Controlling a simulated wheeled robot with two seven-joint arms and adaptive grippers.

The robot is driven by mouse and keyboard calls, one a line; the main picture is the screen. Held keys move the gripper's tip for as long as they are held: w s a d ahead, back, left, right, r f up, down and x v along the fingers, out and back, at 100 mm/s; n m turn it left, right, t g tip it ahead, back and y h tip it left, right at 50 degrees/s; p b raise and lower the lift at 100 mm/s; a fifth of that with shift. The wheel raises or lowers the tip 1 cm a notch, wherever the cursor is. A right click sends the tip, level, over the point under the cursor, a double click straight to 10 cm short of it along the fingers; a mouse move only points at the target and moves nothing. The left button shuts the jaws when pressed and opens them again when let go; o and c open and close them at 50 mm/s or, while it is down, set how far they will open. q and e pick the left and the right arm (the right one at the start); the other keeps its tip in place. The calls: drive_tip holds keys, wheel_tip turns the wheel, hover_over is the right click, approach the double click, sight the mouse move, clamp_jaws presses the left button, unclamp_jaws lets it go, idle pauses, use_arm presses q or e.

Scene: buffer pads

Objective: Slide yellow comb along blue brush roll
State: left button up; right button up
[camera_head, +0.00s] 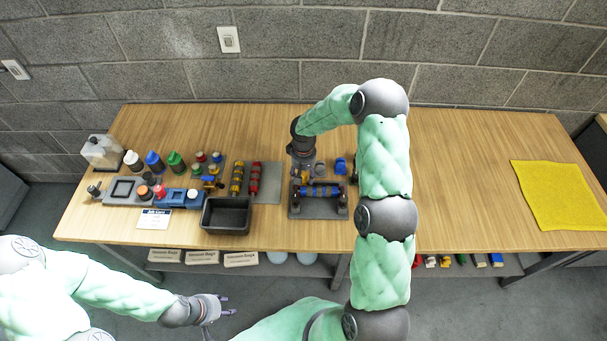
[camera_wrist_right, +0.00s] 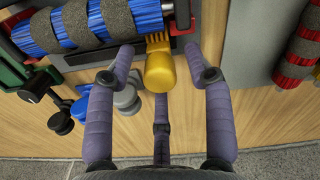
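The blue brush roll (camera_head: 319,191) lies across a dark stand (camera_head: 318,212) on the table; in the right wrist view the roll (camera_wrist_right: 80,20) shows blue bristles with grey bands. The yellow comb (camera_wrist_right: 160,70) is at the roll's right end in that view, its toothed head close to the bristles; contact cannot be told. My right gripper (camera_head: 303,170) is above the stand. In the wrist view its fingers (camera_wrist_right: 160,68) are spread on both sides of the comb's handle, with gaps. My left gripper (camera_head: 226,306) is empty with fingers apart, in front of the table.
A black bin (camera_head: 227,214) stands left of the stand. Yellow and red rolls (camera_head: 244,178) lie on a grey plate behind it. Bottles (camera_head: 154,162) and small parts fill the left side. A yellow cloth (camera_head: 558,195) lies far right, with clear table before it.

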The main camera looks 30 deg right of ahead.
clamp_jaws()
drive_tip(key=s+d, duration=0.2)
drive_tip(key=d, duration=0.1)
drive_tip(key=s+d, duration=0.1)
drive_tip(key=d, duration=0.2)
drive_tip(key=s+d, duration=0.2)
drive_tip(key=d, duration=0.1)
drive_tip(key=shift+s, duration=0.3)
drive_tip(key=shift+o, duration=0.6)
unclamp_jaws()
wheel_tip(320, 180, up, 12)
drive_tip(key=shift+w, duration=0.1)
